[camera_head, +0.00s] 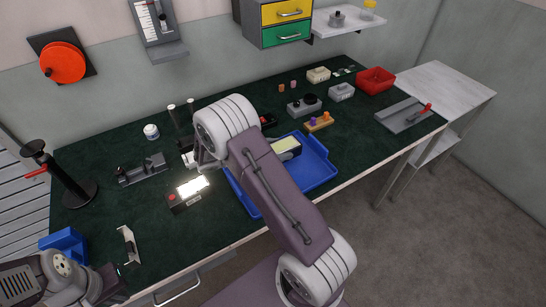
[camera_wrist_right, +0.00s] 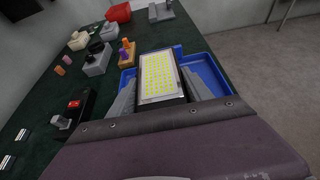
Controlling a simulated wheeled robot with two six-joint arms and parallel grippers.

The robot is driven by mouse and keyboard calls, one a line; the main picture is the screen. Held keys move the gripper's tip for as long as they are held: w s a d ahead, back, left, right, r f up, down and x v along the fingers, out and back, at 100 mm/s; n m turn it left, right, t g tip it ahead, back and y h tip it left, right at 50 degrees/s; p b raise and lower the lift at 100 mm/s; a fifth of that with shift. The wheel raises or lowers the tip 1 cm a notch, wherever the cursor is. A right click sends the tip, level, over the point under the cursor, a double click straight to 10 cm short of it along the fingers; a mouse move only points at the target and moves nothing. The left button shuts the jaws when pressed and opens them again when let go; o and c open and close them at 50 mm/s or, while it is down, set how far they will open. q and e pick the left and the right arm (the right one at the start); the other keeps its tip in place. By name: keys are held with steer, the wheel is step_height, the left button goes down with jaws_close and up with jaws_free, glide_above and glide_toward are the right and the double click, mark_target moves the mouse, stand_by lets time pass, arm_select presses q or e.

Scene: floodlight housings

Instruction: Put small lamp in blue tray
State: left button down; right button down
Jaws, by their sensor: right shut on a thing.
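A small lamp with a yellow-dotted LED face (camera_wrist_right: 160,75) is between the grey fingers of my right gripper (camera_wrist_right: 163,92), which is shut on it. In the head view the lamp (camera_head: 287,147) shows just right of my right arm, over or in the blue tray (camera_head: 316,172); I cannot tell if it touches the tray floor. My right arm hides the gripper there and part of the tray. The tray also shows behind the lamp in the wrist view (camera_wrist_right: 212,77). My left gripper (camera_head: 115,282) is low at the bottom left, its fingers unclear.
A lit lamp on a dark box (camera_head: 190,190) lies left of my right arm. An orange-and-purple part holder (camera_head: 319,122), grey blocks (camera_head: 304,105) and a red bin (camera_head: 375,81) stand beyond the tray. A black stand (camera_head: 70,185) and a blue bin (camera_head: 65,243) are at left.

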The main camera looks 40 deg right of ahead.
mark_target(272, 146)
steer(key=w+f, duration=0.1)
steer(key=w, duration=0.2)
steer(key=w+f, duration=0.1)
steer(key=shift+w+d+f, duration=0.15)
steer(key=shift+d+f, duration=0.15)
steer(key=shift+w+f, duration=0.15)
steer(key=shift+w, duration=0.15)
steer(key=shift+a, duration=0.15)
step_height(272, 146, down, 4)
steer(key=shift+w+f, duration=0.1)
steer(key=shift+w, duration=0.05)
steer(key=shift+c, duration=2.2)
jaws_free()
steer(key=shift+f, duration=0.1)
